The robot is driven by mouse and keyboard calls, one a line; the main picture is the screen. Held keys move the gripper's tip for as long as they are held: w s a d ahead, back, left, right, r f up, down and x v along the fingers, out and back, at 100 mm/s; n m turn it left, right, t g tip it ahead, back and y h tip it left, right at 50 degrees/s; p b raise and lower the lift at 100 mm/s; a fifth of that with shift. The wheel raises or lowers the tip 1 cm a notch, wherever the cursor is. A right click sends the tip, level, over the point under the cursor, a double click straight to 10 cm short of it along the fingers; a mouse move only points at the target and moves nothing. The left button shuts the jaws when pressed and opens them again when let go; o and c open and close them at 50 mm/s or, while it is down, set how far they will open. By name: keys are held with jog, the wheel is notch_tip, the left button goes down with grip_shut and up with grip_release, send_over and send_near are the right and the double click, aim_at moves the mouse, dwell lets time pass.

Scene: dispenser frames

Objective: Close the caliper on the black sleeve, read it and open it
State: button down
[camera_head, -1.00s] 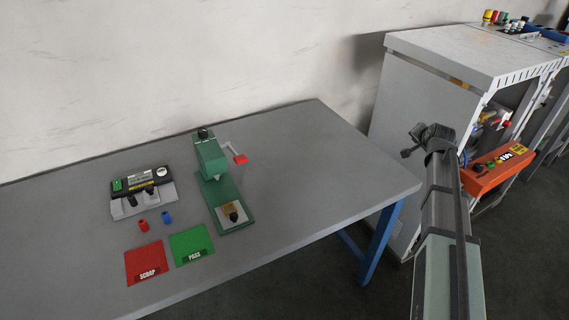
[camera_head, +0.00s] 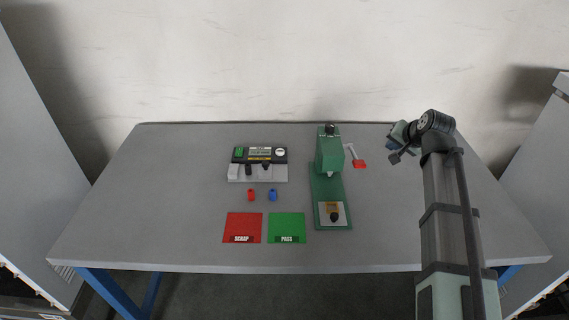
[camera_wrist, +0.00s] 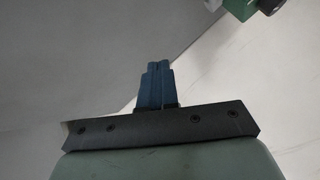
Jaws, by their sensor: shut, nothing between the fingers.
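The caliper (camera_head: 259,153) is a black gauge body with a small display and a green patch, on a light grey base at the middle left of the table. Two dark pieces sit at its front; I cannot tell whether they are jaws. A small black piece (camera_head: 334,217), perhaps the black sleeve, sits on the pale plate of a green press. My gripper (camera_head: 395,156) is at the right, beyond the press's red handle and well apart from the caliper. In the wrist view its blue fingers (camera_wrist: 157,86) are together, with nothing between them.
The green press (camera_head: 329,155) stands right of the caliper, its red-ended lever (camera_head: 359,163) sticking out right. A red sleeve (camera_head: 251,195) and a blue sleeve (camera_head: 272,195) stand before the caliper. Red SCRAP (camera_head: 243,225) and green PASS (camera_head: 287,224) mats lie in front. The table's left side is clear.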

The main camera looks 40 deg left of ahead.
jog(key=s+a+r+n+g, duration=0.1)
jog(key=s+a+n+g, duration=0.1)
jog(key=s+a, duration=0.65)
jog(key=s+a+r+n+g, duration=0.1)
jog(key=s+a+n+g, duration=0.15)
jog(key=s+a, duration=0.6)
send_near(271, 167)
jog(key=shift+t+y, duration=0.3)
jog(key=shift+t, duration=0.15)
jog(key=f, duration=0.1)
jog(key=w+f, duration=0.1)
jog(key=f, duration=0.2)
jog(key=shift+w+d+f, duration=0.15)
jog(key=shift+w+d, duration=0.2)
jog(key=shift+d, duration=0.05)
jog(key=shift+s+a, duration=0.6)
jog(key=shift+a, duration=0.3)
jog(key=shift+s+a, duration=0.4)
jog(key=shift+a, duration=0.2)
jog(key=shift+s+a, duration=0.1)
